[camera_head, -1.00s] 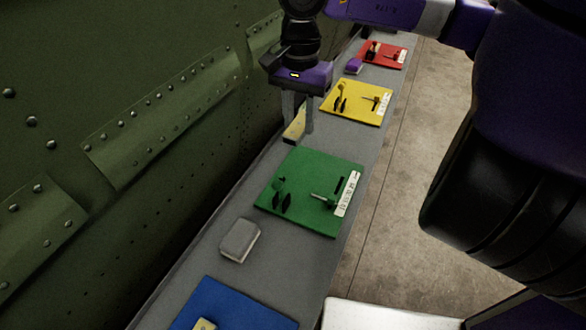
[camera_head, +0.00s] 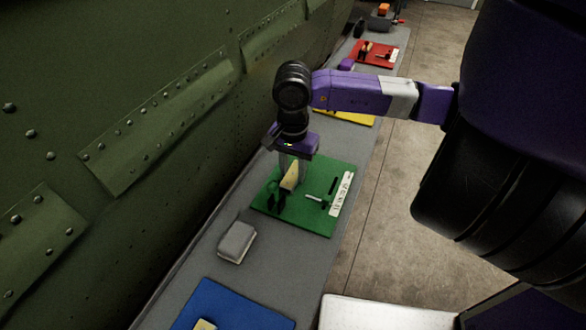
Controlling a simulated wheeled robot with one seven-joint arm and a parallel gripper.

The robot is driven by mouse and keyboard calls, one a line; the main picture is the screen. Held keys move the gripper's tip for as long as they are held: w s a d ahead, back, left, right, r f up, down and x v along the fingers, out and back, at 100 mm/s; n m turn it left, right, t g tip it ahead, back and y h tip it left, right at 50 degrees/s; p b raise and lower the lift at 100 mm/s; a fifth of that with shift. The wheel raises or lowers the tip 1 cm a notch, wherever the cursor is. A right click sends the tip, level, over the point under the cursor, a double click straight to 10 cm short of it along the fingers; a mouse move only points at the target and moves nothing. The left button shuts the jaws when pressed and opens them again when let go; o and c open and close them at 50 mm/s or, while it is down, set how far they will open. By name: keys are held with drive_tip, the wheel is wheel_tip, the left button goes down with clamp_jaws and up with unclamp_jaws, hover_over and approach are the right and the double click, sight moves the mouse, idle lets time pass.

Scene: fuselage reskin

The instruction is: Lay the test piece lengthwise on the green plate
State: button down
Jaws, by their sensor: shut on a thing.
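My gripper (camera_head: 291,178) is over the far left part of the green plate (camera_head: 310,221) and points down. It is shut on the test piece (camera_head: 290,176), a small pale yellow block, which stands out against the green between the fingers. I cannot tell whether the piece touches the plate or hangs just above it. The plate also bears dark printed shapes, a small tool-like shape (camera_head: 316,198) and a white label strip (camera_head: 342,194) on its right edge. My gripper hides part of the plate's far left side.
A grey block (camera_head: 237,242) lies on the grey bench nearer than the green plate. A blue plate (camera_head: 225,309) with a small pale piece (camera_head: 205,324) is closest. Yellow (camera_head: 352,117) and red (camera_head: 388,62) plates lie farther back. The riveted green fuselage (camera_head: 120,120) walls the left side.

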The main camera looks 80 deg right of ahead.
drive_tip(key=shift+f+b, duration=0.25)
drive_tip(key=shift+b, duration=0.1)
drive_tip(key=c, duration=1)
unclamp_jaws()
drive_tip(key=shift+r, duration=0.1)
drive_tip(key=shift+r, duration=0.1)
